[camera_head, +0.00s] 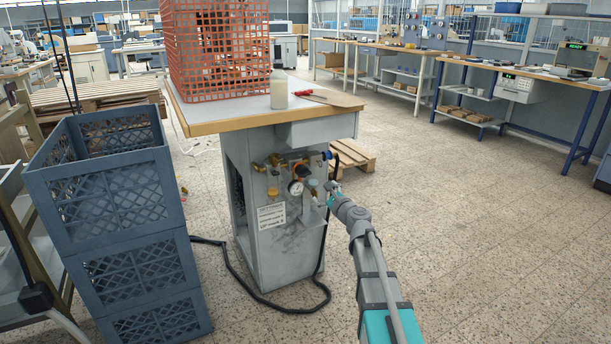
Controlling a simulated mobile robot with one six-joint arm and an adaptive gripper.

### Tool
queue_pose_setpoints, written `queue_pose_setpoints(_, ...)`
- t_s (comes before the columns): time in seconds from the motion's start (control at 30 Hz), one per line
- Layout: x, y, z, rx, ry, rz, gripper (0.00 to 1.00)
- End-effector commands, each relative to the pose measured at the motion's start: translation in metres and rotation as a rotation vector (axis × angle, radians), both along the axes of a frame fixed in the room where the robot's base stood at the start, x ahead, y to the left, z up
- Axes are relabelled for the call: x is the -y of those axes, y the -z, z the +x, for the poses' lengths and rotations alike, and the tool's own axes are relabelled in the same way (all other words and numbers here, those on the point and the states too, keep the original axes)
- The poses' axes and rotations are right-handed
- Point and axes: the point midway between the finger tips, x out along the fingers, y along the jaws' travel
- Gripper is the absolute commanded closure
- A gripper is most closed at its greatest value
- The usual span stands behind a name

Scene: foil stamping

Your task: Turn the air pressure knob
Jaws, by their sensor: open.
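The air unit is on the side of a grey machine cabinet (280,255), with brass fittings, a round white pressure gauge (295,188) and small amber bowls. A small blue part (327,155) sits at its upper right, near the cabinet's corner. I cannot tell for certain which part is the air pressure knob. My gripper (331,187) is at the right of the air unit, close to the gauge and below the blue part. It is open, with nothing seen between its fingers. The fingers are small in view, and I cannot tell whether they touch a fitting.
The wooden-edged top (230,121) overhangs the air unit and bears an orange crate (215,50), a white bottle (279,90) and a red-handled tool (311,93). Blue-grey crates (110,205) stand stacked at left. A black hose (245,287) lies on the floor. The floor at right is clear.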

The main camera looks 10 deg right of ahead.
Motion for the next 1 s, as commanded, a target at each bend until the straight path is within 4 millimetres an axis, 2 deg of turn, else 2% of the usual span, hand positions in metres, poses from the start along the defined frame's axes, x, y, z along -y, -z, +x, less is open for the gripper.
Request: queue_pose_setpoints(1.0,0.0,-0.0005,-0.0017,0.45,-0.001,-1.382,0.03)
